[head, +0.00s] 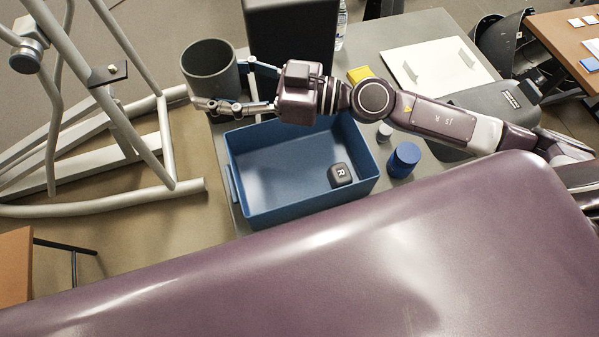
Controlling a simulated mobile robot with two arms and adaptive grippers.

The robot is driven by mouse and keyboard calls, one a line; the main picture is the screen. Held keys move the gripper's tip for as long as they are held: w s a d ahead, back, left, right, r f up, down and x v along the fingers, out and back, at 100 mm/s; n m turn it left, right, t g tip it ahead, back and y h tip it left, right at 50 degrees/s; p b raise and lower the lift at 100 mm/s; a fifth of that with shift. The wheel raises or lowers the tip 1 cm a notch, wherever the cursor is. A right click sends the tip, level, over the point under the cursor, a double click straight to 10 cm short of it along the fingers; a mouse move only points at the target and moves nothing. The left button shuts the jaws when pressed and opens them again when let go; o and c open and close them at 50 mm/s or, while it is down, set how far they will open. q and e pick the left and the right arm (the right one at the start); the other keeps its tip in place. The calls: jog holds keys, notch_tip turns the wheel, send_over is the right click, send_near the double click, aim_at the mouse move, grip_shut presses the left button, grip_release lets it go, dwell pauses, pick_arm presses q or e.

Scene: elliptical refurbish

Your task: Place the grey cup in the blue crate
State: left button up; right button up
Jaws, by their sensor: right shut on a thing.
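The grey cup (211,72) is a wide dark grey vessel, seen from above with its opening facing up. It is at the upper left, beyond the far left corner of the blue crate. My right gripper (222,84) reaches in from the right, with its fingers on either side of the cup, and is shut on it. The blue crate (290,214) stands open on the grey table, with a small black block marked R (340,174) inside. My left gripper is not in view.
A dark box (288,30) stands behind the gripper. A blue cylinder (403,159), a small grey cylinder (384,132) and a yellow block (360,75) are right of the crate. Metal exercise-machine tubing (110,100) is at left. Most of the crate floor is clear.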

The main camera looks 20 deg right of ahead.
jog(key=shift+w+d+f+n+g+y, duration=0.1)
jog(key=shift+d+f+n+g+y, duration=0.15)
jog(key=shift+f, duration=0.3)
jog(key=shift+w+d+f+n+g+y, duration=0.1)
jog(key=shift+f+n+g, duration=0.05)
jog(key=shift+f+g, duration=0.3)
notch_tip(320, 180, down, 20)
jog(key=b, duration=0.4)
jog(key=o, duration=1.8)
jog(key=shift+s+a+r, duration=0.1)
jog(key=b+v, duration=0.2)
jog(key=v, duration=1)
